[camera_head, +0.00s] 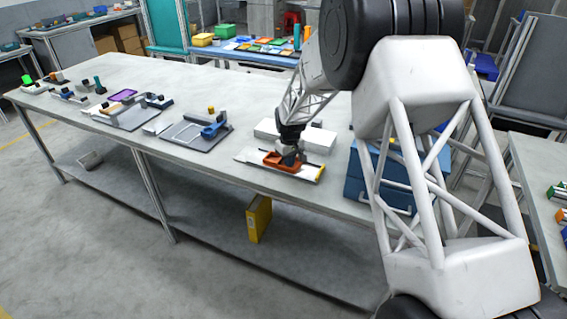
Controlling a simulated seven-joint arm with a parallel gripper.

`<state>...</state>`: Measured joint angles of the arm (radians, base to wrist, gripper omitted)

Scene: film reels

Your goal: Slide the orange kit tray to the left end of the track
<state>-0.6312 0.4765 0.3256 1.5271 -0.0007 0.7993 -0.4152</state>
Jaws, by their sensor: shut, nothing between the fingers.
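The orange kit tray (272,159) sits on a pale track (249,157) near the front edge of the long grey table. The tray is a short way right of the track's left end, with bare track to its left and a yellow-edged end (320,173) to its right. My gripper (289,159) is shut and points down at the tray's right part. The fingertips are small and partly hidden by the tray and wrist, so I cannot tell whether they touch it.
White boxes (318,140) stand just behind the track. A blue case (362,185) stands to the right. A grey plate with a blue clamp (208,129) lies to the left, with bare table (175,155) in front of it.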

